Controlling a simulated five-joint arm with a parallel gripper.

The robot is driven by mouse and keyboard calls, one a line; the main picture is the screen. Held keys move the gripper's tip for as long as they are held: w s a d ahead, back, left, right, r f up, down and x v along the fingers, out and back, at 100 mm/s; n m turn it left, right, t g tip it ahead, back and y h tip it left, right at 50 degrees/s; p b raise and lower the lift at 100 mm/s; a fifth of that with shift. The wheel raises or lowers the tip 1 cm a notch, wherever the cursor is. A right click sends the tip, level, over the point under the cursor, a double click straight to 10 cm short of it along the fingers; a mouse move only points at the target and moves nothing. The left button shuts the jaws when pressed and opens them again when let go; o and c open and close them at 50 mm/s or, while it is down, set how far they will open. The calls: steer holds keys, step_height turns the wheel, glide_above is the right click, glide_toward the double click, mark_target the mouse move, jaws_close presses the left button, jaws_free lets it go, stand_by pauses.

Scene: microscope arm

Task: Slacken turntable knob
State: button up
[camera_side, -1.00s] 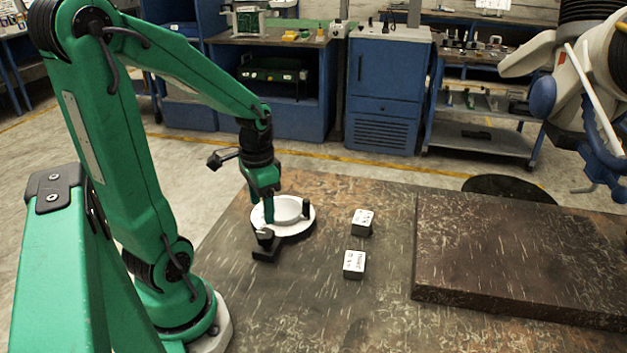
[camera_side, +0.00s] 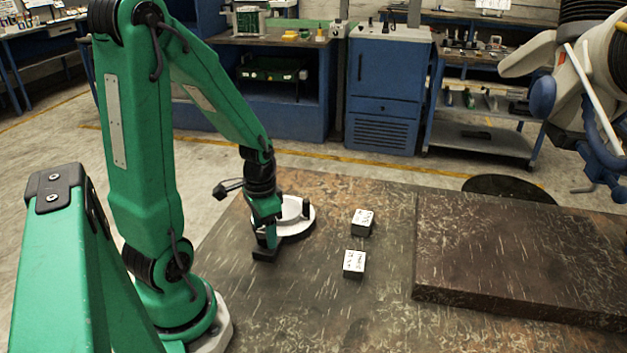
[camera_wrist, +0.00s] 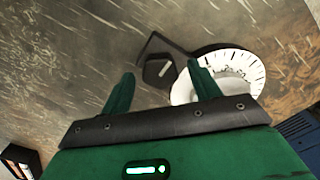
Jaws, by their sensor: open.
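The turntable is a white disc (camera_side: 300,225) on the table, with a black base piece (camera_side: 265,255) at its near left side. In the wrist view the disc (camera_wrist: 245,68) shows dark scale marks along its edge. The turntable knob (camera_wrist: 158,70) is dark with a pale line on top and sits beside the disc. My gripper (camera_wrist: 160,72) is open, with one green finger to each side of the knob in that view. I cannot tell whether the fingers touch it. In the side view my gripper (camera_side: 267,238) points down over the black piece and hides the knob.
Two small dark boxes with white tops, one farther (camera_side: 362,220) and one nearer (camera_side: 354,262), stand right of the turntable. A raised dark slab (camera_side: 520,255) covers the table's right. The table between the boxes and the slab is clear.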

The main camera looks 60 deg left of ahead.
steer(key=shift+f, duration=0.35)
steer(key=c, duration=1)
